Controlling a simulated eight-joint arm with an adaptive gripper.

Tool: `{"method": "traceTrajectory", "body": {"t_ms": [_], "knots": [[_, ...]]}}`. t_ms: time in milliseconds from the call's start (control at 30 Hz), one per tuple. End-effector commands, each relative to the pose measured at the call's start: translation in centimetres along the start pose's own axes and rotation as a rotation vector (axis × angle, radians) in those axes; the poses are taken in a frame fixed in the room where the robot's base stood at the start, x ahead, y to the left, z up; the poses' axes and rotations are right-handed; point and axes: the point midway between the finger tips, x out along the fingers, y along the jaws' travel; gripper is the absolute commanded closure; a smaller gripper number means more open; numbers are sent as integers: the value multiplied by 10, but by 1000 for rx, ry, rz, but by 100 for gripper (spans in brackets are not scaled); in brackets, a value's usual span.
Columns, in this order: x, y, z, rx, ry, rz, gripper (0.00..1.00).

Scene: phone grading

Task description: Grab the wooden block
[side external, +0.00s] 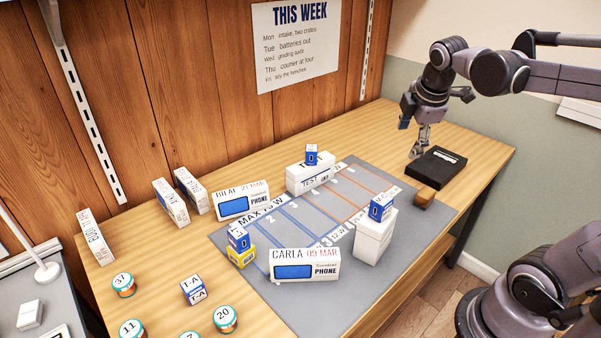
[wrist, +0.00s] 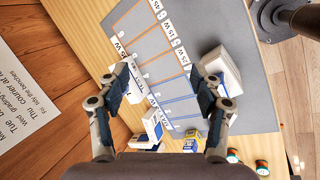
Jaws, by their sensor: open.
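A small brown wooden block (side external: 424,196) lies at the right edge of the grey mat in the side external view, close in front of a flat black case. I do not make it out in the wrist view. My gripper (side external: 418,153) is above the table behind the block, near the left side of the black case, with its fingers pointing down. In the wrist view my gripper (wrist: 168,88) has its two fingers spread wide with nothing between them.
White phone boxes (side external: 374,238) and small blue boxes (side external: 382,207) stand on the grey mat (side external: 345,303). Labelled round tins (side external: 226,318) are at the front left. The table behind the case is clear.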

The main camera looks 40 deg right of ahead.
Motion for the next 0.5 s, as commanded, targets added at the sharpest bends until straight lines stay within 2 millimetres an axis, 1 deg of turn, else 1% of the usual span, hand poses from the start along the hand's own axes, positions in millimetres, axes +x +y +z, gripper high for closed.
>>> {"method": "traceTrajectory", "body": {"t_ms": [33, 200, 400, 500], "knots": [[6, 9, 12, -71, -30, -18, 34], [22, 29, 53, -345, -112, -99, 34], [39, 44, 95, -606, -160, -207, 34], [48, 48, 113, -714, -169, -259, 34]]}}
